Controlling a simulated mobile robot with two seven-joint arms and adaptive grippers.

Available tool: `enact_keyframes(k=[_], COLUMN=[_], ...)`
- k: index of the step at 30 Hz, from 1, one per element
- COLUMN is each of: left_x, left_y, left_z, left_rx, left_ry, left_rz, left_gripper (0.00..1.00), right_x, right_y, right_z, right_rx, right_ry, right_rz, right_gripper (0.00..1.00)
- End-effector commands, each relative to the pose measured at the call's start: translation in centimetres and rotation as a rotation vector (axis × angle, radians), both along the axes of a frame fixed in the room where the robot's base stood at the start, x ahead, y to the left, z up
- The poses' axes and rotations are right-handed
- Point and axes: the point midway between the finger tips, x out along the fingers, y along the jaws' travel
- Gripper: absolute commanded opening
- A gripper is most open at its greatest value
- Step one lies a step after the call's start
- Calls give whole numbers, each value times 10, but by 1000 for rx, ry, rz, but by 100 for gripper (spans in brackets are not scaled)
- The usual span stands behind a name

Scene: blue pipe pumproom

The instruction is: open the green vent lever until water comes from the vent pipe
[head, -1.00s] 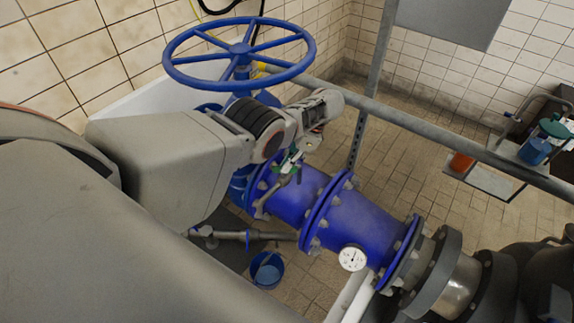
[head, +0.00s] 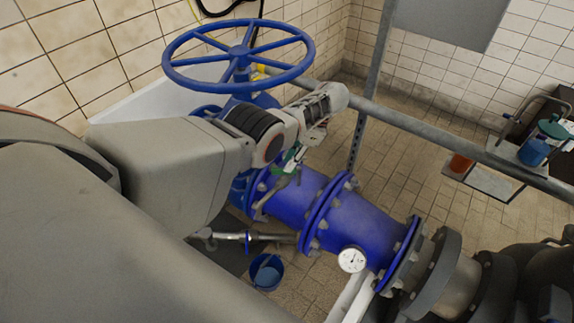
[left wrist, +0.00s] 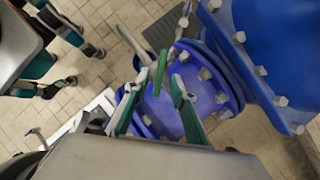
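The green vent lever (left wrist: 160,70) shows in the left wrist view as a thin green bar in front of the blue pipe. My left gripper (left wrist: 154,88) is open, with one green-padded finger on each side of the lever's near end. I cannot tell whether a finger touches it. In the head view my left gripper (head: 291,163) reaches down over the blue pipe (head: 345,218), and its own wrist partly hides the lever.
A large blue handwheel (head: 240,52) stands above and behind my left wrist. A grey rail (head: 430,130) crosses beyond the pipe. A pressure gauge (head: 351,260) sits on the pipe, and a blue bucket (head: 266,272) stands on the floor below.

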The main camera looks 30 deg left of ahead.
Motion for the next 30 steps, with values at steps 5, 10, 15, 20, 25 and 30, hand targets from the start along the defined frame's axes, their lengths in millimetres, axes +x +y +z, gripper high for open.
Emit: enact_keyframes(k=[5,10,15,20,25,30], left_x=[10,14,15,15,15,15], left_y=[-10,-15,-15,-15,-15,-15], left_z=[27,40,42,42,42,42], left_rx=[-2,-1,-1,-1,-1,-1], left_ry=[-1,0,1,1,1,1], left_rz=[-1,-2,0,0,0,0], left_gripper=[25,25,25,25,25,25], right_x=[0,0,0,0,0,0], right_y=[1,1,1,1,1,2], right_z=[0,0,0,0,0,0], right_rx=[1,2,2,2,3,4], right_ry=[0,1,1,1,0,0], right_rz=[0,0,0,0,-1,0], right_gripper=[0,0,0,0,0,0])
